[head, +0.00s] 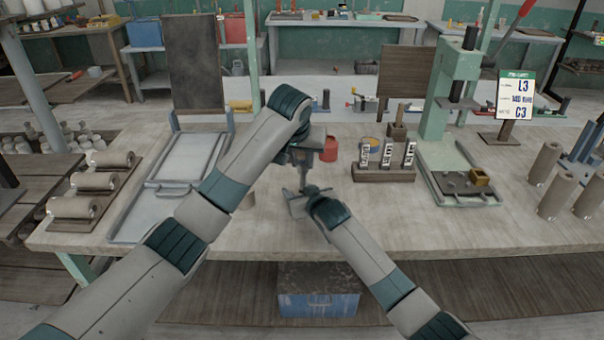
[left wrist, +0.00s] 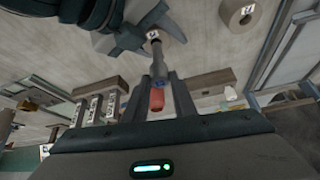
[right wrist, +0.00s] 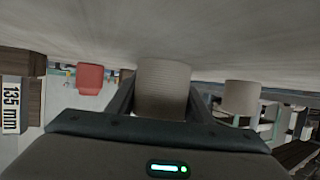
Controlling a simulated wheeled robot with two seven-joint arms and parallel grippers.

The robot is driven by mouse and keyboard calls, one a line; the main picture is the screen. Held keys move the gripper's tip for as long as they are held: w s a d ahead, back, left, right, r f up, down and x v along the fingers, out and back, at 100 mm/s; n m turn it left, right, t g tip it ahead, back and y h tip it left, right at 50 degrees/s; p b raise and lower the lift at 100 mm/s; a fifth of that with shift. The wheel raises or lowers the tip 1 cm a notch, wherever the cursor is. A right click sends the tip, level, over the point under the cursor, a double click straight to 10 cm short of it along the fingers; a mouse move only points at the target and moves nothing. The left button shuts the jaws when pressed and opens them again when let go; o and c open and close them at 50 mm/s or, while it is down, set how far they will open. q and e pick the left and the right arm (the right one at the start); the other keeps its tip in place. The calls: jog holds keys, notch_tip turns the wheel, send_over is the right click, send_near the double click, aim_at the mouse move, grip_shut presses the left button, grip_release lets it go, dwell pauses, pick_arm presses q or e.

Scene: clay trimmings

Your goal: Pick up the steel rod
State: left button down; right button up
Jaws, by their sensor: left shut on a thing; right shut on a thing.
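The grey steel rod (head: 303,174) stands roughly upright below my left gripper (head: 304,160). In the left wrist view the rod (left wrist: 158,68) runs out from between the two fingers, and my left gripper is shut on it. Its far end lies close to a tan, label-topped cylinder, and I cannot tell whether they touch. My right gripper (head: 299,197) is low over the table, just under the rod. In the right wrist view it is shut on a tan cylinder (right wrist: 163,88). That cylinder is mostly hidden in the head view.
Another tan cylinder (head: 248,198) stands to the left. A red cup (head: 330,149) and a wooden rack with labelled blocks (head: 384,174) are to the right. A tray (head: 150,227) lies on the left and a green press (head: 437,122) stands on the right. The front middle tabletop is clear.

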pick_arm(q)
jog(key=shift+r, duration=1.95)
pick_arm(e)
jog(key=o, duration=1.3)
jog(key=shift+s, duration=0.1)
jog(key=shift+v, duration=5.9)
pick_arm(q)
jog(key=shift+f, duration=0.1)
pick_arm(e)
jog(key=shift+d+f, duration=0.1)
jog(key=shift+d, duration=0.05)
